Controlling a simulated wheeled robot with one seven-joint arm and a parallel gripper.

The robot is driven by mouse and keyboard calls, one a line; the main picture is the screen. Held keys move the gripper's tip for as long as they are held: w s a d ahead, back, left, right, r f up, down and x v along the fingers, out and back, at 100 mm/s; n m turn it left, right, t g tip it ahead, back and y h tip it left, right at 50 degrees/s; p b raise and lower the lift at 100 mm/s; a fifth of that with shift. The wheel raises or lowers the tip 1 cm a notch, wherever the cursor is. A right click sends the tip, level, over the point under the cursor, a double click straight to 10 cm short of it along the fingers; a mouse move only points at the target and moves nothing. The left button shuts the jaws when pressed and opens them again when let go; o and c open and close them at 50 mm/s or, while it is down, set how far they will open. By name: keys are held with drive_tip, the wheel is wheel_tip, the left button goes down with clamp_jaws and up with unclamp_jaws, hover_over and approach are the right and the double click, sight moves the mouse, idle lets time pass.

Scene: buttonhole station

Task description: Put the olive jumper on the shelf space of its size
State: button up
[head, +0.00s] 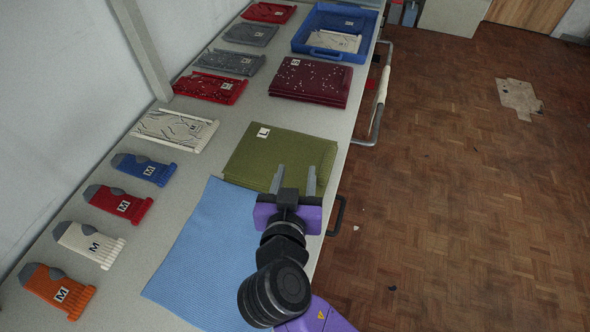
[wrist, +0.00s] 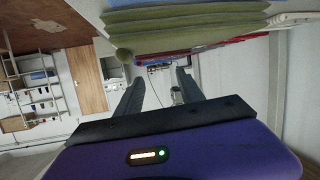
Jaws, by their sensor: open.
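The olive jumper (head: 287,156) lies folded on the long table in the head view, with a white size tag (head: 263,132) that seems to read L. In the wrist view its folded layers (wrist: 185,22) fill the top. My gripper (head: 295,174) is open and empty at the jumper's near right edge; I cannot tell if it touches. Its two fingers also show in the wrist view (wrist: 160,88), with no cloth between them. No shelf space with a readable size mark shows; the wrist view shows a rack with several levels (wrist: 30,88), tilted and small.
A blue mat (head: 205,250) lies on the table nearer me. A maroon jumper (head: 311,82) and a blue tray (head: 301,43) lie beyond. Handles stick out from the table edge (head: 337,215).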

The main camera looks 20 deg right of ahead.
sight(327, 163)
drive_tip(key=s+d+m+h, duration=0.1)
drive_tip(key=s+d+f+m+g, duration=0.1)
drive_tip(key=d, duration=0.1)
drive_tip(key=shift+s+f+g+h, duration=0.1)
drive_tip(key=shift+s+g+h, duration=0.1)
drive_tip(key=shift+g+h, duration=0.15)
drive_tip(key=shift+s+d+f+m, duration=0.15)
drive_tip(key=shift+d+m, duration=0.2)
drive_tip(key=shift+m, duration=0.05)
drive_tip(key=shift+p+x, duration=0.95)
drive_tip(key=shift+x, duration=2.95)
drive_tip(key=shift+s+d, duration=0.1)
drive_tip(key=shift+d, duration=0.05)
drive_tip(key=shift+c, duration=0.5)
drive_tip(key=shift+r, duration=0.2)
clamp_jaws()
